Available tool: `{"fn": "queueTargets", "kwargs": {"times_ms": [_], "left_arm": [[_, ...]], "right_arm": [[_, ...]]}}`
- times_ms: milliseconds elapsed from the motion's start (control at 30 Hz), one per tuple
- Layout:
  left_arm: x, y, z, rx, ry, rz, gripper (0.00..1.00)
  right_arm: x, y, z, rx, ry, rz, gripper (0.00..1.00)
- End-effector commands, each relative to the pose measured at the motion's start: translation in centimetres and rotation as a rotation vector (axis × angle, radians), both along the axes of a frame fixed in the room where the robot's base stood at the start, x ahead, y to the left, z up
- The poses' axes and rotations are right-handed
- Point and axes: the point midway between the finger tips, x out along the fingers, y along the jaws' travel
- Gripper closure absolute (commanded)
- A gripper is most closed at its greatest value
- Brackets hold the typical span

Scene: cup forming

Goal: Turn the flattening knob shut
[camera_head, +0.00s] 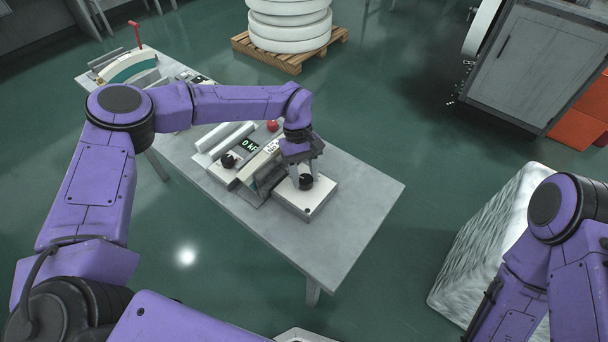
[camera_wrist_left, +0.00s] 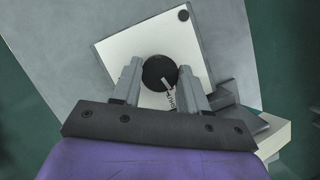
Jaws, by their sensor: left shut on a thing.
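The flattening knob (camera_head: 306,181) is a round black knob on top of a white box (camera_head: 318,196) at the near right end of the machine on the grey table. In the left wrist view the knob (camera_wrist_left: 158,73) has a pale pointer mark and lies between the fingers. My left gripper (camera_head: 303,170) reaches down over it; in the left wrist view the gripper (camera_wrist_left: 160,82) is shut on the knob, one finger on each side. Lettering beside the knob is partly hidden. My right gripper is out of view; only its purple arm shows at the right.
The grey table (camera_head: 355,205) is bare to the right of the box. Left of it stand a second black knob (camera_head: 228,161), a display (camera_head: 249,145) and a red button (camera_head: 272,126). A pale block (camera_head: 470,250) stands on the floor at right.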

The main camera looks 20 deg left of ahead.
Motion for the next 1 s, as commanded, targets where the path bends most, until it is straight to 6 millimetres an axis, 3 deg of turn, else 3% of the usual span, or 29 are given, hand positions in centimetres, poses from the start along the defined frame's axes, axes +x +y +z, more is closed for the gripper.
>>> {"fn": "queueTargets", "kwargs": {"times_ms": [400,967,1000], "left_arm": [[0.06,-0.08,-0.09,0.002,0.000,-0.192,0.87],[0.04,-0.07,-0.11,0.002,0.000,-0.222,0.87],[0.04,-0.07,-0.11,0.002,0.000,-0.221,0.50]], "right_arm": [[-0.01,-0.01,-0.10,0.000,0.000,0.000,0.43],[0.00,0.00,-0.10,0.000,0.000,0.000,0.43],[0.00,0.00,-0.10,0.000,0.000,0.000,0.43]]}}
